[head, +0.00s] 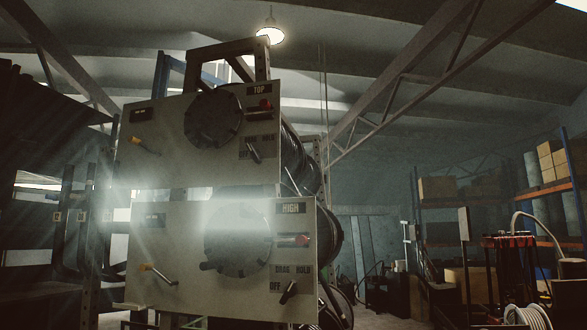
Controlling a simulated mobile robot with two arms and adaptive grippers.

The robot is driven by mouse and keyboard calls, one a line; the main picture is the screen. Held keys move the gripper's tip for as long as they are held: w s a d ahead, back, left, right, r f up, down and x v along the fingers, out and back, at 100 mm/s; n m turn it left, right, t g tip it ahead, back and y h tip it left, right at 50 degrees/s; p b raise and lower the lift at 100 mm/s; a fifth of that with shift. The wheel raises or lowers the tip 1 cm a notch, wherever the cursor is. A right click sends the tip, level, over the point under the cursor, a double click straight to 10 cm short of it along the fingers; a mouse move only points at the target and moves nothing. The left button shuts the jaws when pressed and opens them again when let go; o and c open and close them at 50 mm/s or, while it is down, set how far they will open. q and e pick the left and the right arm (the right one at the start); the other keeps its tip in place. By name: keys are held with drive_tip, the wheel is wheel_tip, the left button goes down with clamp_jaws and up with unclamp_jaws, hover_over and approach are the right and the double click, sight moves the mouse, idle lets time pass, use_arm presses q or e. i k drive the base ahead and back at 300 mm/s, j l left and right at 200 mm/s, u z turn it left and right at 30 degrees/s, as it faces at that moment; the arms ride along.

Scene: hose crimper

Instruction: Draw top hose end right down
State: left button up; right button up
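The top reel's pale panel (160,170) fills the upper left middle and carries the label TOP (259,90). It has a dark round hub (213,119), a red knob (265,104), a yellow-tipped lever (144,145) and a black-handled lever (254,151) beside DRAG, HOLD and OFF lettering. Dark hose windings (301,165) show behind the panel's right edge. I cannot make out the top hose end; a thin pale line (292,181) by the windings is too small to tell. Neither of my grippers is in view.
Dark racks are at the left. Shelving with boxes (436,187), a hose stand (508,242) and a white coil (527,317) are at the right.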

sight(285, 171)
drive_tip(key=u, duration=0.35)
drive_tip(key=i+l+u, duration=0.2)
drive_tip(key=l+u, duration=0.2)
drive_tip(key=i+l+u, duration=0.15)
drive_tip(key=l+u, duration=0.7)
drive_tip(key=i, duration=0.05)
